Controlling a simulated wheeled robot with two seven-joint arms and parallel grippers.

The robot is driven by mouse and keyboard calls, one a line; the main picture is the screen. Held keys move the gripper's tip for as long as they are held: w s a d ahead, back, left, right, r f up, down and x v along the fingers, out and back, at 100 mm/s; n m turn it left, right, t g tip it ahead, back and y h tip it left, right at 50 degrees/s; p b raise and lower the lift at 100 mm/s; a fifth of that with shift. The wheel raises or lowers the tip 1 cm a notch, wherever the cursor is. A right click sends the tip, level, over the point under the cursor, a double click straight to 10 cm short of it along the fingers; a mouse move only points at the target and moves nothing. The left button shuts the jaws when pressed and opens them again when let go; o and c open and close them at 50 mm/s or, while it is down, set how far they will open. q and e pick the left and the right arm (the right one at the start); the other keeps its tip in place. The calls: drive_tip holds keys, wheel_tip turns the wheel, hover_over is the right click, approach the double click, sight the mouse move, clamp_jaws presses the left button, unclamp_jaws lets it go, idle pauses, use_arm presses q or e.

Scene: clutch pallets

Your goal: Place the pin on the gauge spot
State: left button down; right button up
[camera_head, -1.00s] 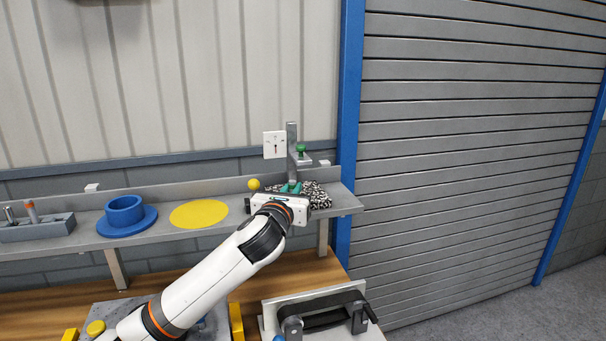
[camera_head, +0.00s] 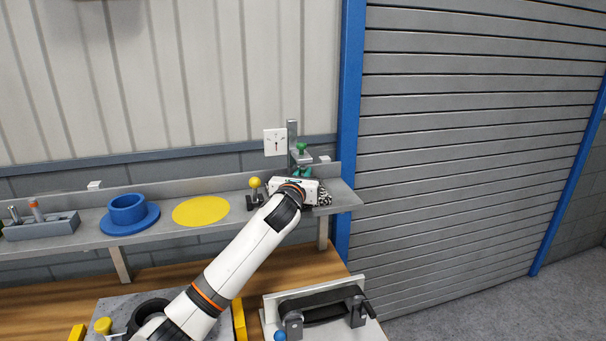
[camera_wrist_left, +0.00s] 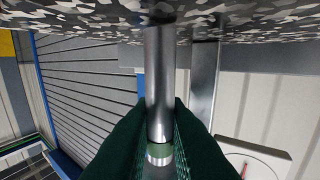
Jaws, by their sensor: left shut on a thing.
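My left gripper (camera_head: 300,174) is at the right end of the shelf, at the gauge stand (camera_head: 292,140), mostly hidden behind its own wrist. In the left wrist view its dark green fingers (camera_wrist_left: 160,135) are shut on the pin (camera_wrist_left: 160,85), a smooth metal cylinder with a green band near one end. The pin's other end is at the black-and-white patterned pad (camera_wrist_left: 90,22); I cannot tell whether they touch. In the head view the pad (camera_head: 324,196) is mostly covered by my wrist, and the gauge spot cannot be made out. My right gripper is not in view.
A yellow-knobbed lever (camera_head: 255,184) stands just left of my wrist. The shelf also holds a yellow disc (camera_head: 201,211), a blue flanged ring (camera_head: 128,212) and a grey block (camera_head: 40,230) with pins. A white dial plate (camera_head: 275,142) is behind the stand.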

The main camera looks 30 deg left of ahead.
use_arm(q)
drive_tip(key=shift+f, duration=0.15)
drive_tip(key=c, duration=1.4)
unclamp_jaws()
drive_tip(key=shift+f, duration=0.1)
drive_tip(key=shift+c, duration=0.2)
drive_tip(key=shift+r, duration=0.25)
drive_tip(key=shift+s+f, duration=0.1)
drive_tip(key=shift+s, duration=0.15)
drive_tip(key=b+v, duration=0.3)
drive_tip(key=v, duration=0.8)
drive_tip(key=shift+s+d, duration=0.2)
